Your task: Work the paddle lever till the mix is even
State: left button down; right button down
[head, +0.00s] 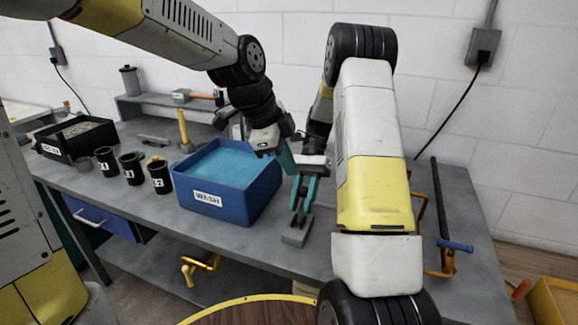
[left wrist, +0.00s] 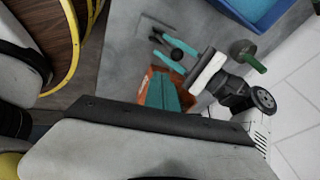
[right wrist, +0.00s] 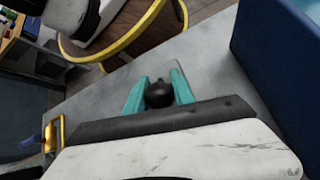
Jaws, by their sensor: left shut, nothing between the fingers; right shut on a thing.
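My right gripper (head: 299,208) is low over the bench, right of the blue WASH tub (head: 262,196). Its teal fingers are shut on a round black knob (right wrist: 159,95), which looks like the end of the lever. A small grey block (head: 296,236) is just below these fingers in the head view; the lever shaft is mostly hidden. My left gripper (head: 288,160) is shut and empty, higher up beside the tub's right rim. The left wrist view shows its closed teal fingers (left wrist: 165,92) and, farther off, my right gripper's fingers (left wrist: 178,52). Pale blue liquid (head: 222,161) fills the tub.
Several black cups (head: 132,168) stand left of the tub, near a black bin (head: 75,142). A yellow-handled tool (head: 183,128) stands behind the tub. A green-handled tool (left wrist: 252,62) lies near it. A blue-handled rod (head: 455,246) is at the right. Bench is clear around the grey block.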

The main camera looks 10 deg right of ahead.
pick_arm(q)
send_near(304, 189)
jog(key=s+d+f, duration=0.1)
jog(key=s+f, duration=0.2)
jog(key=f, duration=0.1)
jog(key=shift+w+d+f, duration=0.3)
jog(key=shift+w+f, duration=0.3)
jog(key=shift+w, duration=0.1)
jog(key=shift+w+d+f, duration=0.3)
jog(key=shift+w+f, duration=0.3)
jog(key=shift+w, duration=0.1)
jog(key=shift+w+d+f, duration=0.25)
jog(key=shift+w+f, duration=0.1)
jog(key=shift+w, duration=0.25)
pick_arm(e)
jog(key=shift+r, duration=0.1)
jog(key=c, duration=1.1)
grip_release()
jog(key=shift+s, duration=0.1)
jog(key=shift+o, duration=0.2)
